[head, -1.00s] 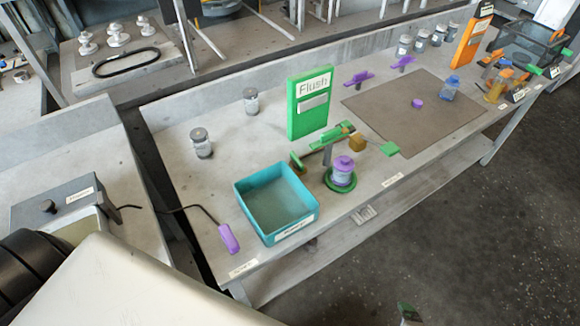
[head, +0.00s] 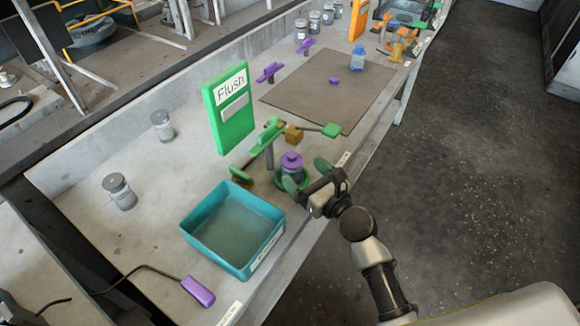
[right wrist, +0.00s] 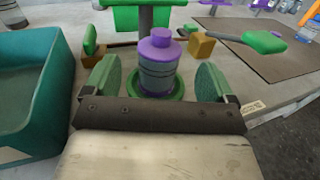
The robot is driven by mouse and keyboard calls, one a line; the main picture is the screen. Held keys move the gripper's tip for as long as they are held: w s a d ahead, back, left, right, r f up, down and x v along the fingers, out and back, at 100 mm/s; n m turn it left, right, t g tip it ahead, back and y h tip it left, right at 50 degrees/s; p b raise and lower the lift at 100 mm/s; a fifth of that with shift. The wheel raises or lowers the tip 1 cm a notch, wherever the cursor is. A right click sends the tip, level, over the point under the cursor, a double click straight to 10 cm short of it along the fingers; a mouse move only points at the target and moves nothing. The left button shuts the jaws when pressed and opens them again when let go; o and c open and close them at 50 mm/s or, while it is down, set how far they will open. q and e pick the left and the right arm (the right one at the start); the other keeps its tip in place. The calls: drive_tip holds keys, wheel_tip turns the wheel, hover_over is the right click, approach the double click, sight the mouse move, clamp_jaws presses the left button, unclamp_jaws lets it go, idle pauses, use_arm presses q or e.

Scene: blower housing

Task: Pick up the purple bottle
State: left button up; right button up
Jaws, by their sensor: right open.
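The purple bottle (head: 291,166) has a purple cap and a clear, greyish body and stands upright on a green round base (head: 291,184). It also shows in the right wrist view (right wrist: 158,63), in the middle between the fingers. My right gripper (head: 305,178) is open, with one green finger pad on each side of the bottle. In the right wrist view its fingertips (right wrist: 158,75) flank the bottle with gaps visible on both sides. The bottle's lower part is partly hidden by the gripper in the head view. My left gripper is not in view.
A teal bin (head: 236,228) stands just left of the bottle. A green Flush sign (head: 229,112) and a green lever (head: 265,139) with a wooden block (head: 293,135) stand behind. A brown mat (head: 325,85) lies further back.

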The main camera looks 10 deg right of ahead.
sight(299, 168)
drive_tip(key=x, duration=0.5)
drive_tip(key=shift+w+r, duration=0.1)
drive_tip(key=shift+r, duration=0.05)
drive_tip(key=shift+c, duration=0.3)
drive_tip(key=c, duration=1.1)
